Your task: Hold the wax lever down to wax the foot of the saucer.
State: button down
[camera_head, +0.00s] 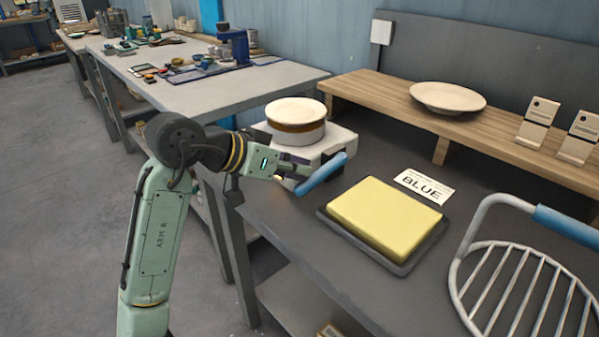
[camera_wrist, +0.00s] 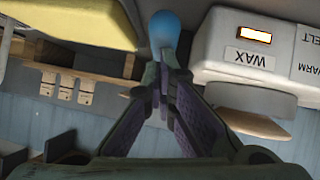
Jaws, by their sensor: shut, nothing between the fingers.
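The white wax machine (camera_head: 338,139) stands at the left end of the bench, with its WAX label (camera_wrist: 250,58) and a lit indicator (camera_wrist: 254,34) in the wrist view. A pale round saucer (camera_head: 296,108) sits on top of its brown-banded round part (camera_head: 297,131); its foot is hidden. The blue wax lever (camera_head: 322,174) sticks out at the front, slanting down toward the left. The lever's rounded end (camera_wrist: 164,29) shows just beyond my fingers in the wrist view. My gripper (camera_head: 307,172) is shut and empty, right at the lever; whether they touch is unclear.
A yellow sponge (camera_head: 384,213) lies in a dark tray (camera_head: 407,267) right of the lever. A BLUE card (camera_head: 425,186) lies behind it. A wire rack (camera_head: 515,285) stands at the right. A wooden shelf (camera_head: 380,100) behind holds a cream dish (camera_head: 448,97).

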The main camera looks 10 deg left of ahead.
jog(key=shift+f+t+h+b, duration=0.3)
jog(key=shift+f+t+b, duration=0.3)
jog(key=shift+f+b, duration=0.3)
jog(key=shift+s, duration=0.1)
jog(key=shift+r, duration=0.2)
